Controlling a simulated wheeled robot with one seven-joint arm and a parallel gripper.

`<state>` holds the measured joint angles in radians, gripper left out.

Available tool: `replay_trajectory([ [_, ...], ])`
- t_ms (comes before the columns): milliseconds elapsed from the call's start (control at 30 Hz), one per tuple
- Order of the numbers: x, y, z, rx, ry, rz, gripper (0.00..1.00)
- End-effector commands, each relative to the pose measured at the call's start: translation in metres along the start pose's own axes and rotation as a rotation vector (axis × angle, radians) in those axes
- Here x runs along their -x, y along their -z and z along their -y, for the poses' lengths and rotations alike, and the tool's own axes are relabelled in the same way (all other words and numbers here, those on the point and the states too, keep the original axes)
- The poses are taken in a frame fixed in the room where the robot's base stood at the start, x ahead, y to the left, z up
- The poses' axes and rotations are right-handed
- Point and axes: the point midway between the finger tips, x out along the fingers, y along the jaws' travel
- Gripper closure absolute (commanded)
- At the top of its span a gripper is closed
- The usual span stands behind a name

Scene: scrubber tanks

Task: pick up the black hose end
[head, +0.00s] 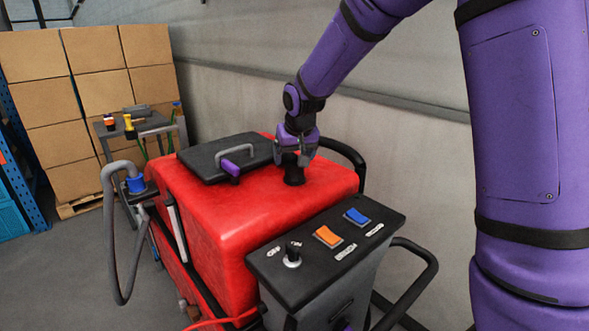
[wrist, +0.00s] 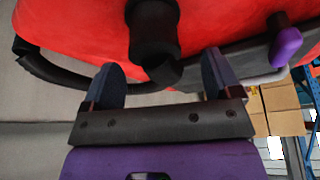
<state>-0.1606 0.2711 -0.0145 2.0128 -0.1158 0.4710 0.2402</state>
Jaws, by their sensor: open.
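The black hose end (head: 293,174) stands on top of the red tank (head: 235,215), right of the dark lid. In the wrist view the hose end (wrist: 154,35) reaches down from the red surface and bends near its tip. My gripper (head: 297,151) is above the tank at the hose end and partly covers it in the head view. In the wrist view its two fingers are apart, one on each side of the hose end's tip, with gaps visible on both sides. The gripper is open and holds nothing.
A dark lid (head: 225,158) with a grey handle and purple latch (head: 230,169) lies beside the hose end. A control panel (head: 325,245) stands in front. A grey hose (head: 110,235) hangs at left. A wall is close behind the tank.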

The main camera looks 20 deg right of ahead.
Motion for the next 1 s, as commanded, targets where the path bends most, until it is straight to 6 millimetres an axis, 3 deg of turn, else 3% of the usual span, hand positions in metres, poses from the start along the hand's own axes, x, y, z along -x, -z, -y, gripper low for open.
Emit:
replay_trajectory([
  [167, -0.011, -0.001, -0.002, -0.001, -0.001, 0.003, 0.16],
  [433, -0.047, -0.002, -0.005, 0.0, -0.001, 0.003, 0.16],
  [700, -0.052, -0.002, -0.005, 0.0, 0.0, 0.0, 0.16],
  [967, -0.052, -0.002, -0.005, 0.0, 0.0, 0.0, 0.74],
  [1000, -0.052, -0.002, -0.005, 0.0, 0.0, 0.0, 0.75],
])
